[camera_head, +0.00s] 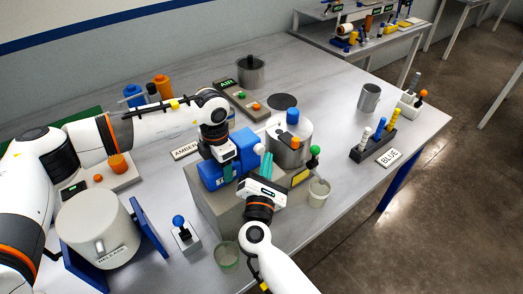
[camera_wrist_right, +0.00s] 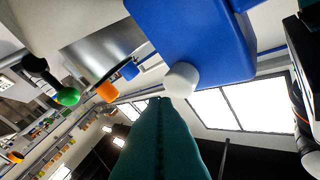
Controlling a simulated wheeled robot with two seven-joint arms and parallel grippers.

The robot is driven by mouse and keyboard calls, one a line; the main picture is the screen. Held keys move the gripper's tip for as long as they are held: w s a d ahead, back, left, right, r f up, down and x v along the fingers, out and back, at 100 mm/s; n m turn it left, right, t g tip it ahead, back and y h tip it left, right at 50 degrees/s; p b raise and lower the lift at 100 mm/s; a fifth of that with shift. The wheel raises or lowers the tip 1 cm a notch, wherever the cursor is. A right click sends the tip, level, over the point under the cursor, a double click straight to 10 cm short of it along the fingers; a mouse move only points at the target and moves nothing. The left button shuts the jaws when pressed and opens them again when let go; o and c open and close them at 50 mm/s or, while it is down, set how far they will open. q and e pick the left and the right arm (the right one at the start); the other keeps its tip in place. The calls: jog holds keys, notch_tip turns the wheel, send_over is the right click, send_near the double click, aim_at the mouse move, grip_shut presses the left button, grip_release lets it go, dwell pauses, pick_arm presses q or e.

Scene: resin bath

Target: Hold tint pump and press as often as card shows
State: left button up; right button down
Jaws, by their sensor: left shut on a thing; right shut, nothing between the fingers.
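The tint pump is a blue block (camera_head: 213,176) on a grey stand, with a white round knob (camera_head: 259,149) on its right side. In the right wrist view the blue body (camera_wrist_right: 205,40) fills the top and the white knob (camera_wrist_right: 180,79) sticks out from it. My left gripper (camera_head: 222,158) is shut on the blue pump from above. My right gripper (camera_head: 266,165) is shut and empty, its teal fingers (camera_wrist_right: 158,103) upright with the tips close to the knob; I cannot tell whether they touch. I cannot make out a count card; a small yellow-and-black plate (camera_head: 299,178) is unreadable.
A joystick box (camera_head: 186,235) and a greenish cup (camera_head: 227,257) are in front. AMBER (camera_head: 185,151) and BLUE (camera_head: 389,158) labels lie on the table.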

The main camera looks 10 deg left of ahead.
jog(key=shift+w, duration=0.1)
jog(key=shift+w+a, duration=0.2)
jog(key=shift+a, duration=0.1)
